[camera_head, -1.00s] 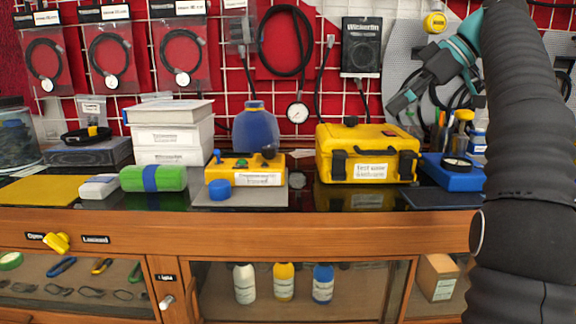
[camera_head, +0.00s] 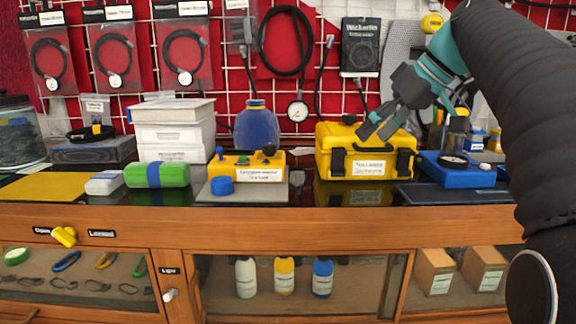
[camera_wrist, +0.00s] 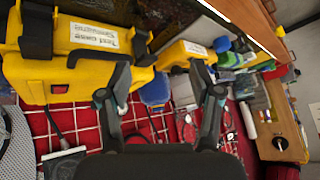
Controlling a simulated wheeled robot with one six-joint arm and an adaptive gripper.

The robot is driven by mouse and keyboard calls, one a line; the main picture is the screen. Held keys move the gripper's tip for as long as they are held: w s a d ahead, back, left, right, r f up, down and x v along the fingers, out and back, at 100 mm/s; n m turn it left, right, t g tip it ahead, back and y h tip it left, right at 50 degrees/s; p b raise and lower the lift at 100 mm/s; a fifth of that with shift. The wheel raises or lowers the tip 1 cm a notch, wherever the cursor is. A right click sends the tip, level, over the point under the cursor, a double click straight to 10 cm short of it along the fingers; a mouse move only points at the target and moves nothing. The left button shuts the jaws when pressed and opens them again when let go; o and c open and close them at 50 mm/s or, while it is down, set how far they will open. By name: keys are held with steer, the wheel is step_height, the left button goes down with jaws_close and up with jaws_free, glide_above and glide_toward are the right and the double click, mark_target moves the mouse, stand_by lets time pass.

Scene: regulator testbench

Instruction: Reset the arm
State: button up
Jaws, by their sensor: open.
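My gripper (camera_head: 378,127) is in the head view at the right, in front of the upper part of the yellow test case (camera_head: 333,165). Its fingers point down and to the left, spread apart, with nothing between them. My black-sleeved arm comes in from the right edge. In the wrist view my gripper (camera_wrist: 165,85) shows two separate dark fingers with an empty gap. The yellow case (camera_wrist: 50,75) is at the left there, and the view is turned. I cannot tell whether the fingers touch the case.
A yellow-topped device (camera_head: 245,168) with a blue knob stands left of the case. A blue block (camera_head: 455,177) with a gauge is on the right. White boxes (camera_head: 173,135) and a green roll (camera_head: 157,175) stand at left. The wooden bench edge (camera_head: 270,230) runs along the front.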

steer(key=s+f+m+h, duration=0.3)
steer(key=s+f, duration=0.9)
steer(key=f, duration=0.3)
steer(key=s+f+m+t+h, duration=0.1)
steer(key=s+f+m+h, duration=0.2)
steer(key=s+f, duration=0.9)
step_height(320, 180, down, 3)
steer(key=shift+a+f+m, duration=0.1)
steer(key=shift+a+m, duration=0.25)
steer(key=shift+m, duration=0.35)
